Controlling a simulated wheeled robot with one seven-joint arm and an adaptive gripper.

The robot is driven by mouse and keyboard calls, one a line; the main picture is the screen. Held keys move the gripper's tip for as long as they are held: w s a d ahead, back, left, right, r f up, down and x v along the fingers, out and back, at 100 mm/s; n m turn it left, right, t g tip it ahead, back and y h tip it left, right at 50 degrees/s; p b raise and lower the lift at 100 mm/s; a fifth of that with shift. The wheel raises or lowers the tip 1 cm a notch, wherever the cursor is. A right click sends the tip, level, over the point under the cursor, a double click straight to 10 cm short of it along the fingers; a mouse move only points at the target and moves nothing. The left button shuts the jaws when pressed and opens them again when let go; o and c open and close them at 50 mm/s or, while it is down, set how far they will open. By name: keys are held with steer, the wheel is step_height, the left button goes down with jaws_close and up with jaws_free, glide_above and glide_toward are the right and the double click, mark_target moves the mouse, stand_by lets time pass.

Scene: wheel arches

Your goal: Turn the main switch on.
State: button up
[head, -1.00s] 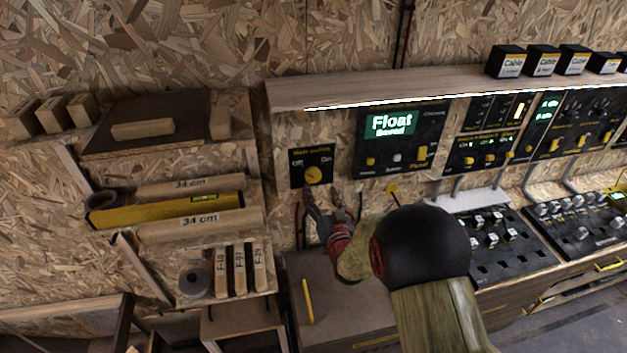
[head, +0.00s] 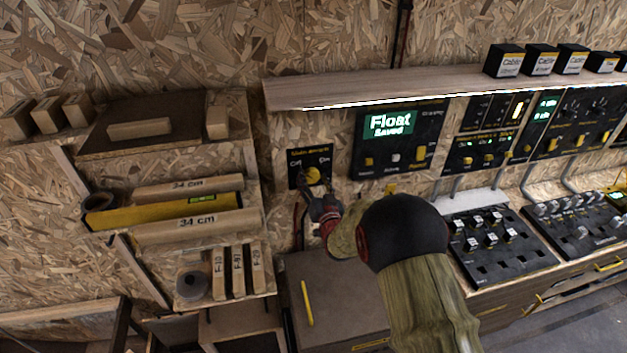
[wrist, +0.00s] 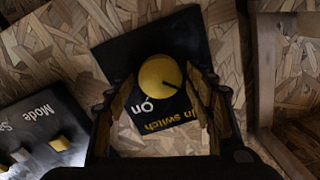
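The main switch panel (head: 296,180) is a black plate on the chipboard wall, with a round yellow knob (head: 312,175). The knob shows closely in the wrist view (wrist: 157,74), where the panel appears upside down. The knob's dark mark points to the lower right there, away from the "On" label (wrist: 147,107). The "Off" label is hidden by the right finger. My gripper (head: 319,190) is at the panel in the head view. In the wrist view my gripper (wrist: 162,84) is open, a finger on each side of the knob, with gaps visible; contact does not show.
A black panel with a lit "Float Saved" screen (head: 390,124) is to the right. A wooden shelf (head: 365,88) juts out above. A brown cabinet (head: 335,295) stands below.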

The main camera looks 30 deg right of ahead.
steer(key=c, duration=0.9)
steer(key=m+b, duration=0.1)
steer(key=m, duration=0.1)
steer(key=m+b, duration=0.1)
steer(key=b, duration=0.1)
steer(key=shift+f+m, duration=0.2)
steer(key=shift+m, duration=0.2)
steer(key=m+b, duration=0.4)
steer(key=shift+m, duration=0.3)
steer(key=m+b, duration=0.3)
steer(key=m, duration=0.2)
steer(key=shift+f+m, duration=0.15)
steer(key=shift+m, duration=0.15)
steer(key=shift+m+h+b, duration=0.3)
steer(key=shift+m+b, duration=1.2)
steer(key=shift+m, duration=0.7)
steer(key=o, duration=1.1)
